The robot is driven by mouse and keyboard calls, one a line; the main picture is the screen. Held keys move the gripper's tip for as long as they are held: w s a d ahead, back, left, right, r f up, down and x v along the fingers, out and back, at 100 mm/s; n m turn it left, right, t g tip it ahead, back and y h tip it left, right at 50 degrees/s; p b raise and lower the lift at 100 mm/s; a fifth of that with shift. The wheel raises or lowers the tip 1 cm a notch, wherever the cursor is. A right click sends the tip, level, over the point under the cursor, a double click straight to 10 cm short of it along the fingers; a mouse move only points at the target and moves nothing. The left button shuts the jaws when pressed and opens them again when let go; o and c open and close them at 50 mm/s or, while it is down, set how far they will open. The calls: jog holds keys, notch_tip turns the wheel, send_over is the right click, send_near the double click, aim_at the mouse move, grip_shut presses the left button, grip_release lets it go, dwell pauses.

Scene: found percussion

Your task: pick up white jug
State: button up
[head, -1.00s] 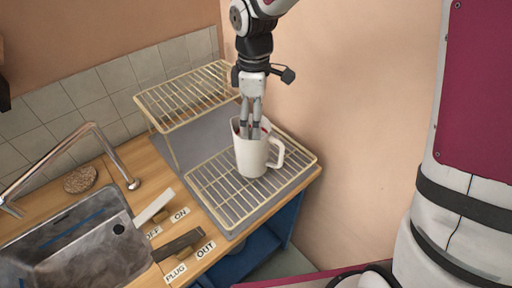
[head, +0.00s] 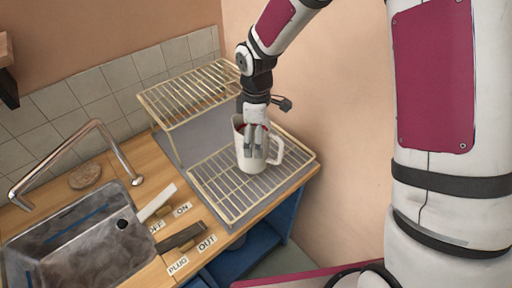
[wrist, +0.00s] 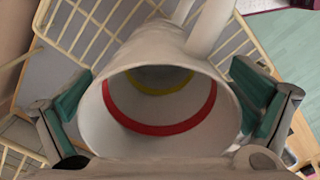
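The white jug (head: 243,160) stands upright on the lower wire rack, its handle to the right in the head view. In the wrist view, the jug (wrist: 155,140) fills the middle, its mouth facing the camera. A red band and a yellow band show inside it. My gripper (head: 255,150) is down at the jug, its fingers overlapping the jug's body in the head view. In the wrist view, my gripper (wrist: 160,105) is open, one teal pad on each side of the jug. I cannot tell whether either pad touches it.
The lower wire rack (head: 225,202) lies on a grey mat, with a raised wire shelf (head: 190,90) behind. A metal sink (head: 75,240), a tap (head: 110,140) and a brown sponge-like object (head: 85,176) are to the left. A wall rises close on the right.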

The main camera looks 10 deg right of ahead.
jog(key=c, duration=1.1)
jog(key=shift+r, duration=0.1)
